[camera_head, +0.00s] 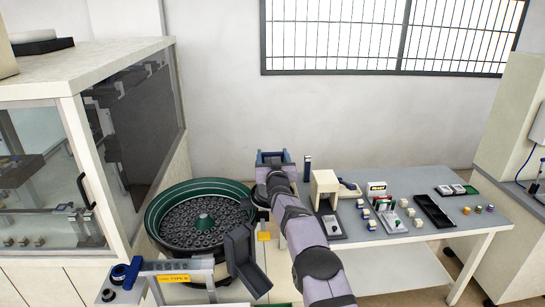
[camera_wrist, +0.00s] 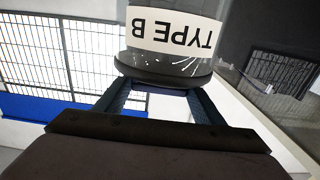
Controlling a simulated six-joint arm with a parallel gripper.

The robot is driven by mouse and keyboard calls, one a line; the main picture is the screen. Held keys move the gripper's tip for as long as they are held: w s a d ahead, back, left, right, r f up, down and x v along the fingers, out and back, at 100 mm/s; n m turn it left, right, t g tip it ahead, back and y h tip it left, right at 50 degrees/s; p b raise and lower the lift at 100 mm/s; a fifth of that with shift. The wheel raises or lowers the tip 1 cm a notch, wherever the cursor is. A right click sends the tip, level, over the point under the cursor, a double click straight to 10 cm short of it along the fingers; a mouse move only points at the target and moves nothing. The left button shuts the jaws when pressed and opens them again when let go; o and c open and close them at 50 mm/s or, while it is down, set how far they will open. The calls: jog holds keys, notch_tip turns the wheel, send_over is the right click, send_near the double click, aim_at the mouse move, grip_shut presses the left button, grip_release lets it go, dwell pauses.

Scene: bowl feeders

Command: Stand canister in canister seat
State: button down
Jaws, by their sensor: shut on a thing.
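In the wrist view a canister (camera_wrist: 172,32) shows close up, with a white label reading TYPE B upside down and a dark band at the end nearer me. My gripper (camera_wrist: 160,84) is shut on it, with a finger on each side of the dark band. In the head view my arm reaches up past the right of the bowl feeder. My wrist covers the fingers there, and I cannot make out the canister. A blue frame-like part (camera_head: 272,157) shows just beyond my wrist. I cannot tell for sure which part is the canister seat.
The green bowl feeder (camera_head: 153,215) holds many dark parts. A glass-sided cabinet (camera_head: 138,130) stands left of it. A bracket with a yellow label (camera_head: 174,278) is in front. On the right, a table (camera_head: 395,258) carries a beige block (camera_head: 325,186), a black tray (camera_head: 434,210) and small parts.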

jog(key=shift+f+b, duration=0.4)
jog(key=shift+b, duration=0.15)
dwell(0.6)
jog(key=c, duration=0.8)
grip_release()
jog(key=shift+o, duration=0.2)
jog(key=shift+f, duration=0.35)
jog(key=s+b, duration=0.5)
jog(key=b, duration=0.1)
jog(key=s+b, duration=0.4)
jog(key=s, duration=0.2)
jog(key=shift+b, duration=0.35)
jog(key=shift+s, duration=0.15)
jog(key=s+d+f+g+p, duration=0.2)
jog(key=s+f+g, duration=0.3)
jog(key=s+f, duration=0.45)
jog(key=s+d+f+g+p, duration=0.15)
jog(key=s+f+g, duration=0.4)
jog(key=s, duration=0.75)
jog(key=s+d+f+g+p, duration=0.1)
jog(key=s+f+g, duration=0.2)
jog(key=s, duration=1.1)
jog(key=s+d+f+g+p, duration=0.1)
jog(key=s+f+g, duration=0.3)
jog(key=s, duration=1)
jog(key=shift+d, duration=0.5)
